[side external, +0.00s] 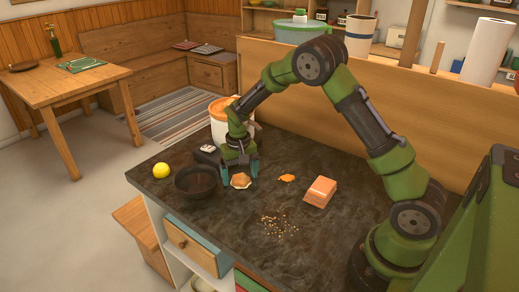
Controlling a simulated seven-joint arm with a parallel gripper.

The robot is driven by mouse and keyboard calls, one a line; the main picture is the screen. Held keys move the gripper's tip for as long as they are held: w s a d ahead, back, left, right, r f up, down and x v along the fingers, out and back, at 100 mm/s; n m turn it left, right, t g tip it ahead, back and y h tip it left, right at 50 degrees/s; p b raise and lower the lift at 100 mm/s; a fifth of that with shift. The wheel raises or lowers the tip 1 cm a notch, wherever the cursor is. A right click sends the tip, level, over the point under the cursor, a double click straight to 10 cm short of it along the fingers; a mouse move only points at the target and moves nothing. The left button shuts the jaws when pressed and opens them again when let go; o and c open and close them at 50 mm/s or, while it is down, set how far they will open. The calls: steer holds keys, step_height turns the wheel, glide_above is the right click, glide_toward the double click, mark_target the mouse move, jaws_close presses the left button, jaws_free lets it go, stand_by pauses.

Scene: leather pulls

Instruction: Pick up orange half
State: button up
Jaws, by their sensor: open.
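My gripper (239,172) points down over the dark counter (225,225), its teal fingers apart. A small round orange-and-pale piece (241,181) lies on the counter between or just in front of the fingertips. It may be the orange half, but it is too small to be sure. I cannot tell whether the fingers touch it. A smaller flat orange piece (287,178) lies to the right, clear of my gripper.
A dark bowl (196,183) stands close left of my gripper, with a yellow lemon-like fruit (161,170) beyond it. An orange-pink block (320,191) lies right. Scattered crumbs (277,225) lie in front.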

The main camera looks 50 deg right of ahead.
steer(key=c, duration=1.2)
steer(key=shift+o, duration=0.2)
steer(key=shift+r, duration=0.1)
